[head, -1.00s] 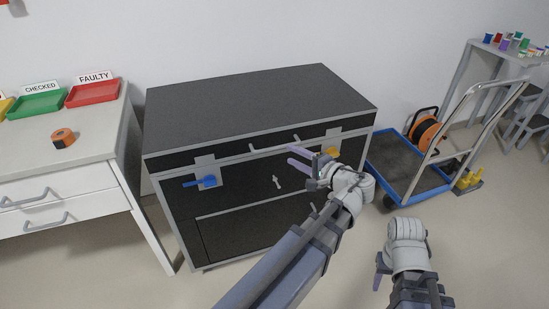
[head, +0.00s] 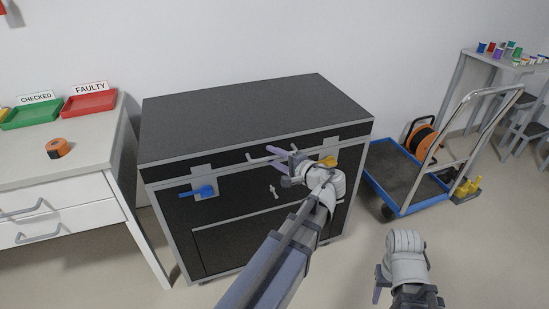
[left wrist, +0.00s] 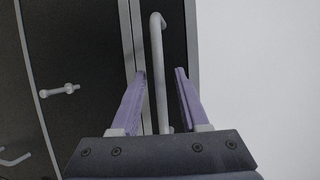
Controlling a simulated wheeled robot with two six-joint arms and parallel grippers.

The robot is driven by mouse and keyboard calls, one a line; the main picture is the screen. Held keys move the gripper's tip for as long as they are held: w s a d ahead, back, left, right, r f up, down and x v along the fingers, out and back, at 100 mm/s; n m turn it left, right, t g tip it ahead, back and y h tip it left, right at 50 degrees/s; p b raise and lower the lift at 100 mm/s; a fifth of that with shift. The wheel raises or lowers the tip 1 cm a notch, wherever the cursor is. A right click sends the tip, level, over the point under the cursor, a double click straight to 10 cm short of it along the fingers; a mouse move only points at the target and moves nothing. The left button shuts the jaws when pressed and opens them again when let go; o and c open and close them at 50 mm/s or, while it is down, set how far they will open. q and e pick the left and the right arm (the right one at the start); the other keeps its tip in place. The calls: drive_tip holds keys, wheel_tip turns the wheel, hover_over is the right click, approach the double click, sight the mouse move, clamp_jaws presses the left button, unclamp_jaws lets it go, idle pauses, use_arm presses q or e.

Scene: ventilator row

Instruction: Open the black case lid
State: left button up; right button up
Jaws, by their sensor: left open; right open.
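The black case (head: 235,228) stands against the wall with its grey-edged lid (head: 255,110) down. A grey lid handle (left wrist: 158,62) runs along the lid's front; in the head view my left gripper partly covers it. A blue latch (head: 204,192) and a yellow latch (head: 328,161) sit on the front, left and right. My left gripper (head: 274,158) is open at the handle. In the left wrist view the handle bar passes between its two purple fingers (left wrist: 160,85), with gaps showing beside it. My right gripper (head: 379,288) is open and empty, low at the right, apart from the case.
A white drawer table (head: 85,165) with a red tray (head: 90,103), a green tray (head: 30,115) and an orange tape roll (head: 57,148) stands left of the case. A blue-edged trolley (head: 405,178) stands close on the right. Wall space above the lid is clear.

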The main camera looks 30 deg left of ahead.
use_arm(q)
clamp_jaws()
idle(1.4)
